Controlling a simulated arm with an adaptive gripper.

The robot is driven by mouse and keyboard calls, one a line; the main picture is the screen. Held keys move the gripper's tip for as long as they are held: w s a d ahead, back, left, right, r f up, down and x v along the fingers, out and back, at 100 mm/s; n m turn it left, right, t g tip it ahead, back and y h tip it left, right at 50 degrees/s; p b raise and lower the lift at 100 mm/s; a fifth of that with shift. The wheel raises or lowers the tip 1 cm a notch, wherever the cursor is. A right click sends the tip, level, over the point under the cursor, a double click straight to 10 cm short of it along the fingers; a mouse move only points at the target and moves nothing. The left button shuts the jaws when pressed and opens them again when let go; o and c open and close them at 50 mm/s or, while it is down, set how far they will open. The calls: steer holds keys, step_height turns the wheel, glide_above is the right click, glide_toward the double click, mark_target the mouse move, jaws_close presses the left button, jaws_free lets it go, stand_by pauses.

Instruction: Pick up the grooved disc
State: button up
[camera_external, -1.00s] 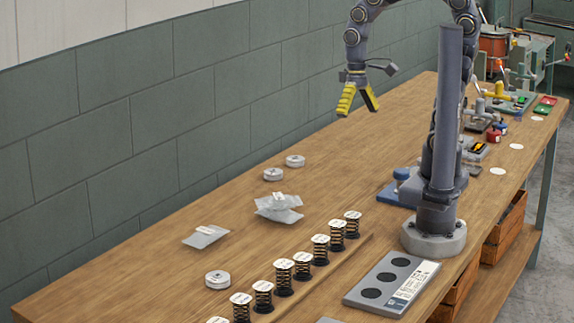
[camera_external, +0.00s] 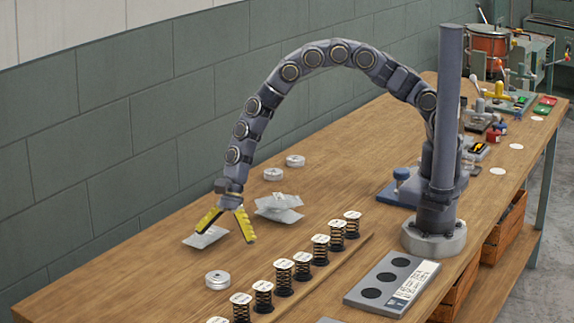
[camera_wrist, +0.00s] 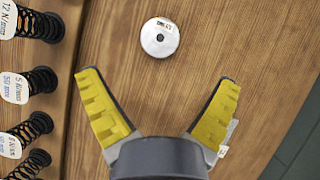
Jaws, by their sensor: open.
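A round silver-grey disc (camera_external: 217,280) with a small white label lies flat on the bench. In the wrist view the same disc (camera_wrist: 160,38) shows a dark centre hole, ahead of the fingertips; its label is too small to read. Two similar discs, one nearer (camera_external: 273,174) and one further back (camera_external: 295,161), lie toward the wall. Which disc has a groove I cannot tell. My gripper (camera_external: 226,230) points down with yellow fingers spread, above the bench and behind the nearest disc. It also shows open and empty in the wrist view (camera_wrist: 159,80).
A row of labelled black springs (camera_external: 284,277) stands right of the nearest disc. A flat clear packet (camera_external: 206,236) lies beneath my gripper, with more packets (camera_external: 279,207) behind. A grey plate with dark round recesses (camera_external: 391,282) is at right. Bare wood surrounds the disc.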

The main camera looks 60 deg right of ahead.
mark_target(218, 275)
steer(key=x, duration=0.8)
steer(key=shift+a, duration=0.3)
steer(key=c, duration=1.2)
